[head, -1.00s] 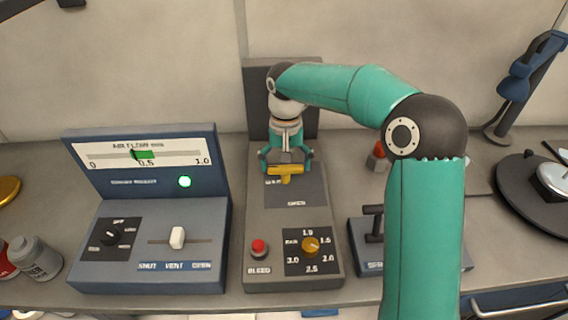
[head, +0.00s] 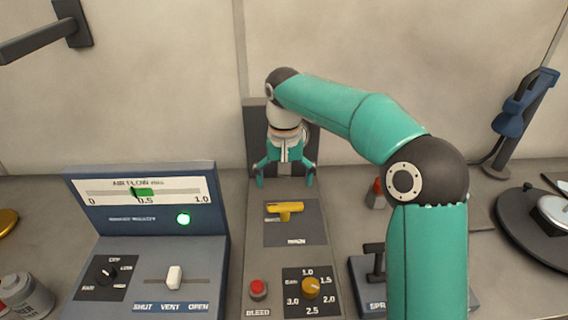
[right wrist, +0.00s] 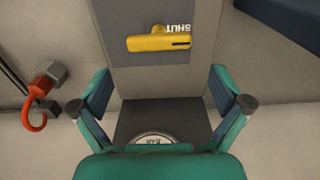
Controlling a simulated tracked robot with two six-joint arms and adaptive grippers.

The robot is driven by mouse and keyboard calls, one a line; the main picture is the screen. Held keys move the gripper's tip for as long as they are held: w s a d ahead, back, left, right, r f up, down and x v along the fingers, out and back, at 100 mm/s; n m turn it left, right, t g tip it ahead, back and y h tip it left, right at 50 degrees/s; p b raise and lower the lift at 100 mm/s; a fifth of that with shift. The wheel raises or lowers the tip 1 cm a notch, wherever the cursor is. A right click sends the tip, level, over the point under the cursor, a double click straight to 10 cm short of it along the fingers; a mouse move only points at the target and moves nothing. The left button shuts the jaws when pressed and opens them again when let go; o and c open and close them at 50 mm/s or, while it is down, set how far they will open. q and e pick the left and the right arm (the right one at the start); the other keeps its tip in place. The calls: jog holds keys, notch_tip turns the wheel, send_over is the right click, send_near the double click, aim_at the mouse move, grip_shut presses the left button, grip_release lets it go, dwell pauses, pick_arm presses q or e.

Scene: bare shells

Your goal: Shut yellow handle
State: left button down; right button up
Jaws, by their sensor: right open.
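The yellow handle (head: 287,208) lies crosswise on the dark plate of the middle panel, its long arm pointing left in the head view. In the right wrist view the handle (right wrist: 158,42) has its slotted end beside the upside-down word SHUT. My right gripper (head: 285,182) is open and empty, behind and clear of the handle in the head view. Its two fingers stand wide apart in the right wrist view (right wrist: 160,103), with the handle beyond them and nothing between them touching it. My left gripper is not in view.
The middle panel (head: 232,272) also carries a red BLEED button (head: 258,288) and an orange knob (head: 311,287). A blue AIR FLOW console (head: 215,233) with a lit green lamp stands at left. A red-and-grey fitting (right wrist: 40,97) lies beside the panel.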

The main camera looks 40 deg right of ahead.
aim_at(284, 203)
notch_tip(284, 203, up, 5)
jog(key=shift+r, duration=0.15)
dwell(0.6)
